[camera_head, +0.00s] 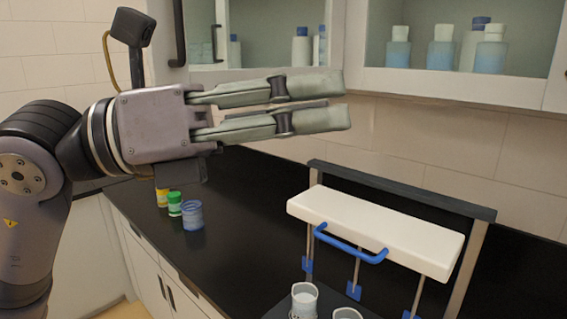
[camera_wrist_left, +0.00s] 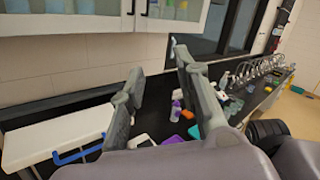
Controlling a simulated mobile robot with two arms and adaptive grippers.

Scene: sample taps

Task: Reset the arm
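My left gripper (camera_head: 343,100) is raised above the black counter in the head view, its fingers reaching to the right in front of the wall cabinets. It also shows in the left wrist view (camera_wrist_left: 158,62), where its two grey-green fingers stand apart with nothing between them. It is open and empty. My left arm comes in from the left edge. My right gripper shows in neither view.
Below right stands a white bar (camera_head: 385,228) with a blue handle (camera_head: 350,245) in a dark frame. Beakers (camera_head: 304,300) sit at the bottom edge. Yellow, green (camera_head: 174,204) and blue (camera_head: 192,215) containers stand on the counter (camera_head: 245,205) at left. A cabinet (camera_head: 470,85) is above.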

